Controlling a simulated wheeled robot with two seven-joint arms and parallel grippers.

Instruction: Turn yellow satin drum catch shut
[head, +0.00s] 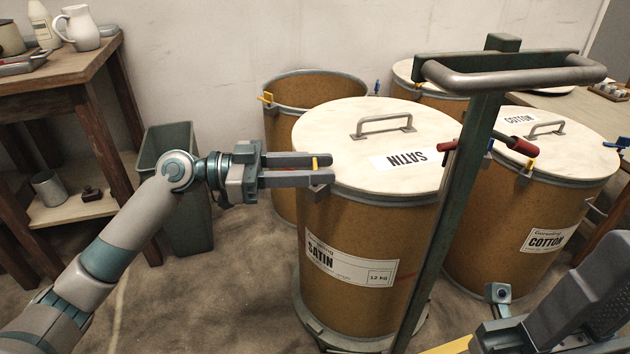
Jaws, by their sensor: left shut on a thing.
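The satin drum (340,225) is a brown fibre drum with a pale lid (330,130) lying on it, a metal handle on top and SATIN labels. Its yellow catch (315,162) is at the left of the rim, mostly hidden between my fingers. My left gripper (318,168) reaches in from the left, level with the rim, and is shut on this catch. A red-handled catch (447,147) shows near the right of the rim, partly behind a post. Grey and dark machine parts at the bottom right may be my right arm; I cannot make out its fingertips.
A green post with a metal handle (510,78) stands in front of the satin drum's right side. A cotton drum (505,225) is at the right, and an open drum (305,92) stands behind. A bin (190,225) and wooden table (65,75) are at the left.

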